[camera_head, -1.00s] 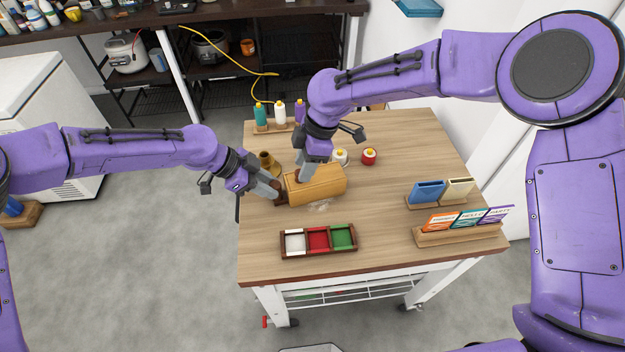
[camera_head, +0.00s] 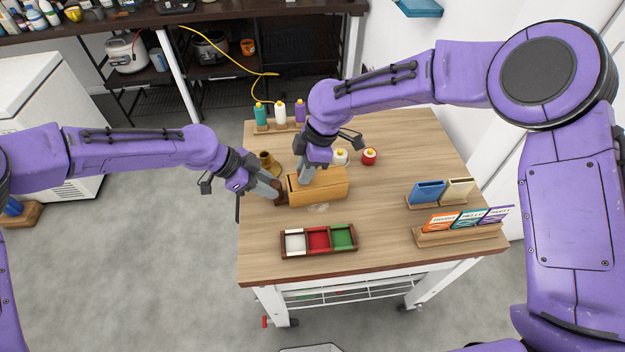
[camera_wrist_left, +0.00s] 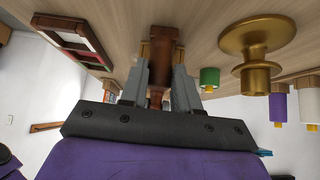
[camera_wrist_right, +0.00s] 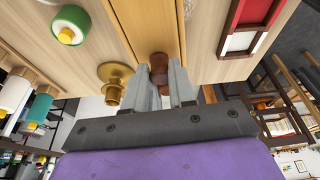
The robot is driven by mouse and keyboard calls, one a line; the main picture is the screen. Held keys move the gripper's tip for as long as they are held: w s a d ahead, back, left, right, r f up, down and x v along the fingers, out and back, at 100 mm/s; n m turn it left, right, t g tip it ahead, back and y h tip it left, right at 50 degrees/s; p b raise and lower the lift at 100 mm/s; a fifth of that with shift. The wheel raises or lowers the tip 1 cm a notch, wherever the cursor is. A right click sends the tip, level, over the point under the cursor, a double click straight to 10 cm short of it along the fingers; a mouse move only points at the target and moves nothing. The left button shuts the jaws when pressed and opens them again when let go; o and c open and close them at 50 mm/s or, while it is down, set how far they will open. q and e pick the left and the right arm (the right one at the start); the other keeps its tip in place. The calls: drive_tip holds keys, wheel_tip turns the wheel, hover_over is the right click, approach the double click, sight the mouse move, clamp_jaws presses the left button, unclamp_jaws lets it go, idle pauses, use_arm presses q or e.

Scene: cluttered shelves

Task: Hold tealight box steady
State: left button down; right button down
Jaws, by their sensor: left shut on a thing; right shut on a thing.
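The tealight box (camera_head: 325,191) is a long tan wooden box lying on the table. My right gripper (camera_head: 306,178) reaches down onto its top near the left end and is shut on it. My left gripper (camera_head: 277,192) is at the box's left end, shut on a dark brown knob-like piece. The fingers hide much of both contacts, and I cannot tell how the piece joins the box.
A brass candle holder (camera_head: 268,163) stands close behind the left gripper. A three-part tray (camera_head: 318,254) lies in front of the box. Bottles (camera_head: 280,113) stand at the back, red and white pots behind the box, and card racks (camera_head: 460,237) at right. The front right-middle is clear.

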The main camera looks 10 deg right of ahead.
sight(345, 171)
drive_tip(key=shift+w+d, duration=0.25)
drive_tip(key=shift+d, duration=1.55)
drive_tip(key=shift+w+d, duration=0.25)
drive_tip(key=shift+d, duration=1.5)
drive_tip(key=shift+w+d, duration=0.25)
drive_tip(key=shift+d, duration=1.55)
drive_tip(key=shift+w+d, duration=0.1)
drive_tip(key=shift+d, duration=0.45)
drive_tip(key=c, duration=0.9)
unclamp_jaws()
drive_tip(key=shift+o, duration=0.2)
drive_tip(key=shift+r, duration=0.1)
drive_tip(key=v, duration=1.1)
drive_tip(key=shift+r, duration=0.4)
